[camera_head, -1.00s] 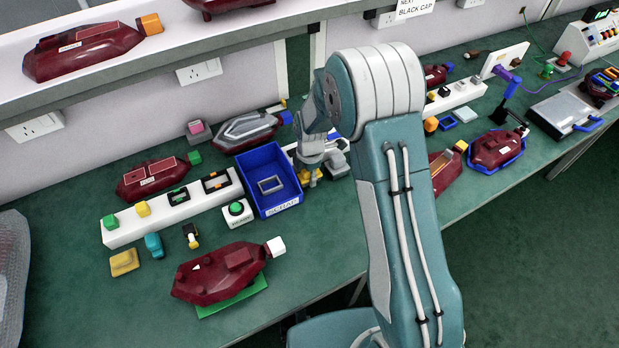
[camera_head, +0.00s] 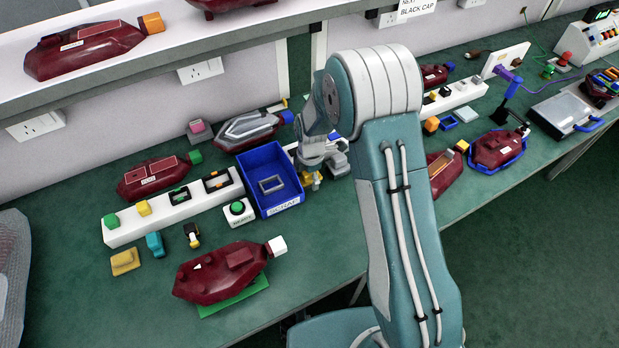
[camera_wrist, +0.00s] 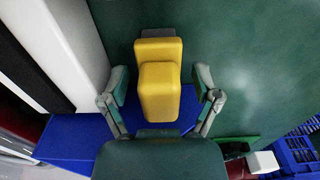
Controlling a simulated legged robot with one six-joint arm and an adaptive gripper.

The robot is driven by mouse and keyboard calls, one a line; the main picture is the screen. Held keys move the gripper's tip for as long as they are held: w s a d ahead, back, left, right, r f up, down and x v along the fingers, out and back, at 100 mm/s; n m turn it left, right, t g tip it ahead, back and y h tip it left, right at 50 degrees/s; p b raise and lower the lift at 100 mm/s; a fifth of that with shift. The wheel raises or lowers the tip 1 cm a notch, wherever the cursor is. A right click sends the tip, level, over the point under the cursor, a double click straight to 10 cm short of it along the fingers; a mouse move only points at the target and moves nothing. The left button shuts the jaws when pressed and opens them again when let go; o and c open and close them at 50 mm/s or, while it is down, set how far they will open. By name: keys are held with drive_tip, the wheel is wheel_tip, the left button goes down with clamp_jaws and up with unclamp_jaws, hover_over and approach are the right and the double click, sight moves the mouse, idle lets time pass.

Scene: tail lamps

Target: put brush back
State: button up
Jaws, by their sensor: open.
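My arm and palm hide most of the piece there. I cannot tell whether it touches the bench.
The blue scrap bin (camera_head: 290,196) stands close on the left, with a grey frame inside. A long white rack (camera_head: 130,229) and several dark red lamps, one the front lamp (camera_head: 212,281), are further left. A green button box (camera_head: 238,211) sits beside the bin. Bench space in front is clear.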

wheel_tip(320, 180, up, 12)
drive_tip(key=shift+d+f, duration=0.15)
drive_tip(key=shift+f, duration=0.05)
drive_tip(key=s+d+r+m+t, duration=0.1)
drive_tip(key=s+d+r+m, duration=0.2)
drive_tip(key=s+r+m, duration=0.4)
drive_tip(key=s+d+r+m+t, duration=0.25)
drive_tip(key=s+r+m, duration=0.2)
drive_tip(key=r, duration=0.55)
drive_tip(key=s+d+r+m+t, duration=0.1)
drive_tip(key=s+d+r+m, duration=0.1)
drive_tip(key=s+m, duration=0.3)
drive_tip(key=s+d+r+m+t, duration=0.1)
drive_tip(key=s+d+m, duration=0.1)
drive_tip(key=s+m, duration=0.4)
drive_tip(key=shift+s+d+r, duration=0.3)
drive_tip(key=shift+s+r, duration=0.05)
drive_tip(key=shift+s, duration=1.5)
